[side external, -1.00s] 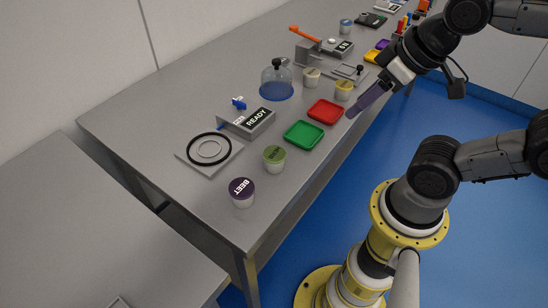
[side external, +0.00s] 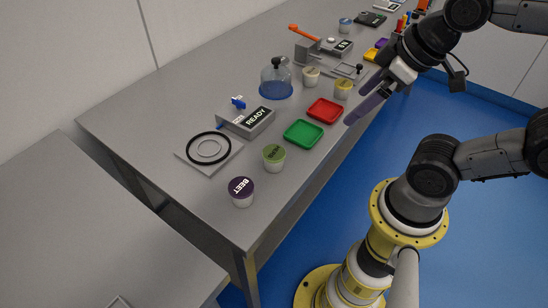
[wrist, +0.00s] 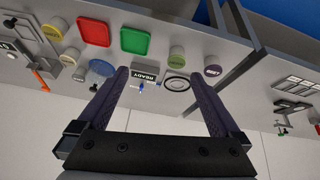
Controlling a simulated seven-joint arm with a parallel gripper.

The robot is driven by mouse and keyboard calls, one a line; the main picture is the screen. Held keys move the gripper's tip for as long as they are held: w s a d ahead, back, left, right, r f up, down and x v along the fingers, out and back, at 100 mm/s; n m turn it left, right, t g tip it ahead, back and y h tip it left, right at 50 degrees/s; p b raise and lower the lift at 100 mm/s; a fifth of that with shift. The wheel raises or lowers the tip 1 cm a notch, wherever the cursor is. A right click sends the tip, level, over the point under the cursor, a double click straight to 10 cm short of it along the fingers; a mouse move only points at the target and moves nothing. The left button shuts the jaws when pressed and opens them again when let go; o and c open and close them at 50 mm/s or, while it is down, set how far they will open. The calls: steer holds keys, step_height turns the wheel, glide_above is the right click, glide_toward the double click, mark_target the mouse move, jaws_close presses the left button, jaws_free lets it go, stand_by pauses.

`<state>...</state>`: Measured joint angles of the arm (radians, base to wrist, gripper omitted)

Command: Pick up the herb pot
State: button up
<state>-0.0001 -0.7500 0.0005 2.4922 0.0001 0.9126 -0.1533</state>
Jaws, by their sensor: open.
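The herb pot (side external: 274,158) is a small white tub with a green lid. It stands upright on the grey bench near the front edge, between the green tray (side external: 304,134) and the purple-lidded beet pot (side external: 242,191). Its lid lettering is too small to read surely. In the wrist view the herb pot (wrist: 177,56) shows beyond and between the fingertips, well apart from them. My gripper (side external: 358,104) is open and empty, held in the air right of the red tray (side external: 323,111). Its two purple fingers also show spread in the wrist view (wrist: 165,72).
A plate with a black ring (side external: 208,150) and a READY block (side external: 247,122) stand behind the herb pot. A blue-based dome (side external: 276,80) and two yellowish-lidded pots (side external: 343,89) (side external: 311,77) stand farther along. The bench's front corner past the beet pot is clear.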

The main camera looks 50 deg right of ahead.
steer(key=w+r+n, duration=0.3)
steer(key=w+n, duration=0.1)
steer(key=n, duration=0.2)
steer(key=n+g, duration=0.5)
steer(key=n, duration=0.3)
glide_above(274, 152)
step_height(274, 152, down, 8)
steer(key=shift+g, duration=0.3)
step_height(274, 152, down, 14)
steer(key=shift+r, duration=0.1)
steer(key=c, duration=1.5)
